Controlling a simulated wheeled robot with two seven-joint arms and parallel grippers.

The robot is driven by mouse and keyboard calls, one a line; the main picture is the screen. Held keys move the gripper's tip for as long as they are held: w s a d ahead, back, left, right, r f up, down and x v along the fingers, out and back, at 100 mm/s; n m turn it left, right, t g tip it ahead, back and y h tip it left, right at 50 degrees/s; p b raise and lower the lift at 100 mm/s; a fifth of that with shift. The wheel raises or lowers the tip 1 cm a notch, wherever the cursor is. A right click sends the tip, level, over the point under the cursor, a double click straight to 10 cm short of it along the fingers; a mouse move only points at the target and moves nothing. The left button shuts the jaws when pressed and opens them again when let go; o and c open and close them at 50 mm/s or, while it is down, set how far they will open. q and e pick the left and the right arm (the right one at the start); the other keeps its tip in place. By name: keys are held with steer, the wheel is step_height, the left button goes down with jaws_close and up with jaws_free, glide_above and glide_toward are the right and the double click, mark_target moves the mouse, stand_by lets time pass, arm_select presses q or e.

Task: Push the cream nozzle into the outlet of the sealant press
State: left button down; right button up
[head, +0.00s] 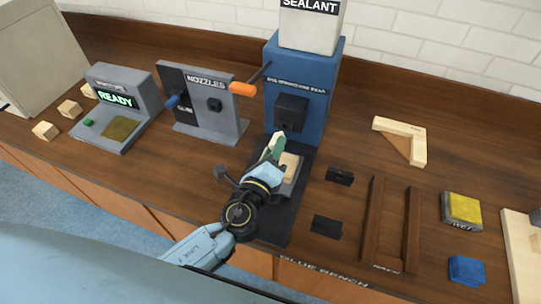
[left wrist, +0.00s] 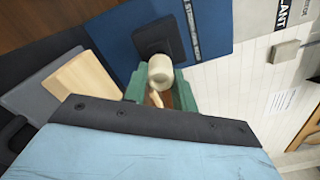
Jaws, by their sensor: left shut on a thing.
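The blue sealant press (head: 312,75) stands at the back centre, with a dark outlet block (head: 291,110) on its front. The block also shows in the left wrist view (left wrist: 158,40). My left gripper (head: 275,147) is just below and in front of this block. Its green fingers are shut on the cream nozzle (left wrist: 160,68), whose round end faces the block. In the left wrist view the nozzle overlaps the block's lower edge; I cannot tell whether they touch. The outlet's mouth is mostly hidden in that view. My right gripper is not in view.
A light wooden piece (head: 289,168) lies on the press base below my gripper. Dark holders and brown rails (head: 372,225) are to the right.

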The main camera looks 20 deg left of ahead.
arm_select(q)
steer(key=shift+w, duration=0.5)
stand_by(1.3)
steer(key=shift+w+d, duration=0.1)
steer(key=shift+w, duration=1.2)
steer(key=c, duration=1.1)
jaws_free()
steer(key=shift+o, duration=0.2)
steer(key=s+b, duration=0.3)
steer(key=s, duration=1)
steer(key=shift+s+a, duration=0.15)
steer(key=shift+a, duration=0.15)
